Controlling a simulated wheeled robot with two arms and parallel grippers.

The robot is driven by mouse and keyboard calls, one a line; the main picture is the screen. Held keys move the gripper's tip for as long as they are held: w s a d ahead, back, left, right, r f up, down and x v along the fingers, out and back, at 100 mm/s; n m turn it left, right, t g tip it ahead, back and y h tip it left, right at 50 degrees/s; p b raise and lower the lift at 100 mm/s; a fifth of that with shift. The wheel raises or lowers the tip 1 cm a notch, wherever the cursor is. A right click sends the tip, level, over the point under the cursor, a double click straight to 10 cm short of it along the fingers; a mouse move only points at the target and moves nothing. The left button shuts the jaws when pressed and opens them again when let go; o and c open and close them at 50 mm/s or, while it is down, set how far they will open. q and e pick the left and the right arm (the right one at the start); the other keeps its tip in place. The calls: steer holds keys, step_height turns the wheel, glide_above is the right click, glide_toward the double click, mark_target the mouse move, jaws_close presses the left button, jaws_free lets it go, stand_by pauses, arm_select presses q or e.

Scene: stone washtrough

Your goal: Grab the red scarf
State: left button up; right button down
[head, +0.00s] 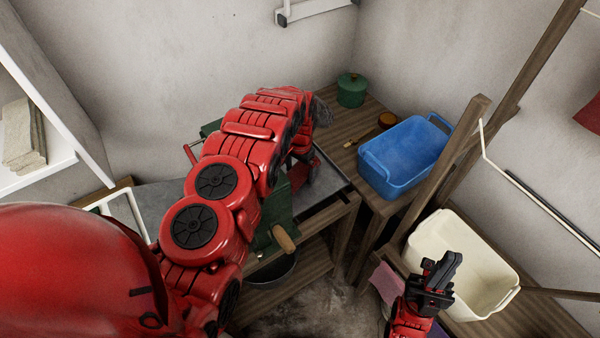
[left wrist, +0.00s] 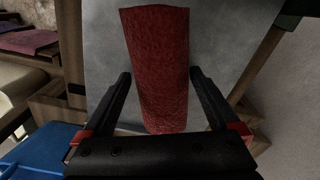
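The red scarf (left wrist: 160,70) hangs as a long strip in front of a grey wall in the left wrist view. A piece of red cloth (head: 590,112) also shows at the right edge of the head view, cut off by the frame. My left gripper (left wrist: 160,76) is open, with one finger at each side of the scarf in the picture; I cannot tell whether the scarf is between the fingers or beyond them. In the head view, my left arm hides the left gripper's fingers. My right gripper (head: 448,268) is in front of the cream tub, its fingers seen nearly edge-on.
A blue tub (head: 405,158) stands on the wooden bench, near a green canister (head: 351,90) and a small amber jar (head: 387,120). A cream tub (head: 462,250) sits lower right, with a pink cloth (head: 388,284) beside it. A wooden post (head: 455,150) rises between the tubs.

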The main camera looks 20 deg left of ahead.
arm_select(q)
steer(key=c, duration=1.2)
steer(key=shift+r, duration=0.1)
steer(key=shift+c, duration=0.2)
